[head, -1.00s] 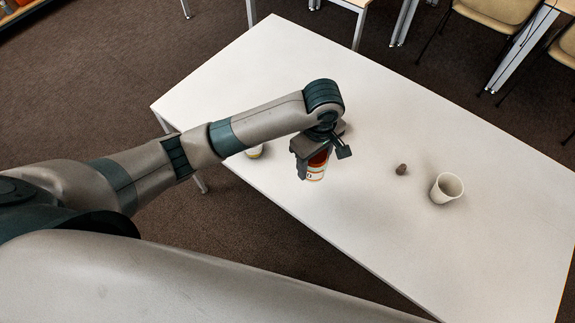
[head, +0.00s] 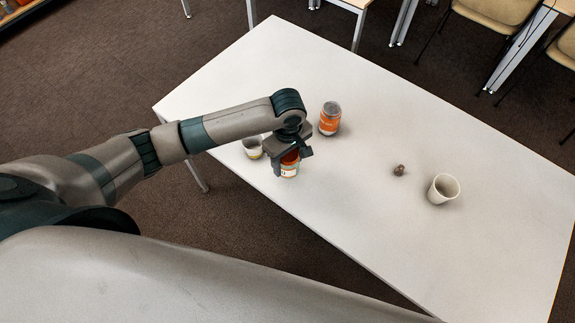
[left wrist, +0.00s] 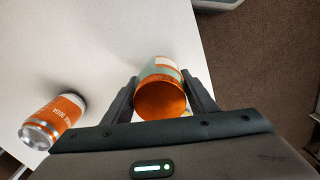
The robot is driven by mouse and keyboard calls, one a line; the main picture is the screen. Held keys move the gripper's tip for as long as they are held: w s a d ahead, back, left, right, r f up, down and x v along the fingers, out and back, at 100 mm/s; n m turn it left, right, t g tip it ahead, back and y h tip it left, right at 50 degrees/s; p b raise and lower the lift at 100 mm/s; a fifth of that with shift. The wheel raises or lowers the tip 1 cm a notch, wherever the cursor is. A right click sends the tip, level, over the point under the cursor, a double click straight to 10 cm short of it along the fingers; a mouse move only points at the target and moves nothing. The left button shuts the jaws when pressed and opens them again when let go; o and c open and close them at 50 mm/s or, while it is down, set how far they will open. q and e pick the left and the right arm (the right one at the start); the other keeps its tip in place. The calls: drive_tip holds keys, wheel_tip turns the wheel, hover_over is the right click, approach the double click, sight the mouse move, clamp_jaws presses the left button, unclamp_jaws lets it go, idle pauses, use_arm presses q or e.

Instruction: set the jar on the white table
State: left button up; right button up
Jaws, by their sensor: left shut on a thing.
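The jar (head: 289,171), with an orange lid and a pale label, is held upright in my left gripper (head: 292,155) near the front edge of the white table (head: 400,235). In the left wrist view the jar (left wrist: 160,96) sits between the two fingers of the left gripper (left wrist: 162,92), which are shut on its sides. I cannot tell whether its base touches the tabletop. The gripper hides part of the jar in the head view. My right gripper is not in view.
An orange soda can (head: 330,118) stands behind and right of the jar. A small pale cup (head: 253,148) is close at its left. A small brown lump (head: 399,170) and a white cup (head: 443,188) are farther right. The table's middle and far left are clear.

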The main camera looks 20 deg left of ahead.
sight(287, 167)
use_arm(q)
drive_tip(key=shift+f+p, duration=0.35)
drive_tip(key=shift+f, duration=1.25)
drive_tip(key=shift+f, duration=0.1)
drive_tip(key=o, duration=1.2)
drive_tip(key=shift+c, duration=0.2)
wheel_tip(287, 167, up, 12)
drive_tip(key=shift+r+b, duration=0.1)
drive_tip(key=shift+b, duration=0.65)
